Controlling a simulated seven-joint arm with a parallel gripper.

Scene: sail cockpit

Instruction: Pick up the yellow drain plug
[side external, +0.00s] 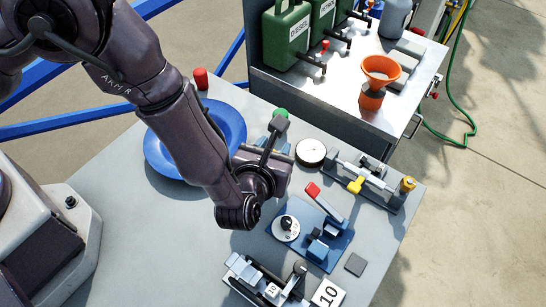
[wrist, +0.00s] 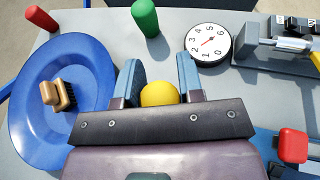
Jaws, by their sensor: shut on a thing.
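The yellow drain plug (wrist: 160,93) shows as a rounded yellow top in the wrist view, between the two blue fingers of my gripper (wrist: 160,74). The gripper is shut on it. Its lower part is hidden behind the dark gripper body. In the side view, my gripper's blue fingers (side external: 268,143) show partly behind the wrist, and the plug is hidden there. I cannot tell whether the plug touches the table.
A blue dish (wrist: 22,118) holding a brush (wrist: 58,95) lies left of my gripper. A green peg (wrist: 145,18), red peg (wrist: 41,18) and round dial (wrist: 208,44) stand beyond. A blue-based fixture (side external: 325,250) with a red handle and a clamp rail (side external: 365,183) occupy the right side.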

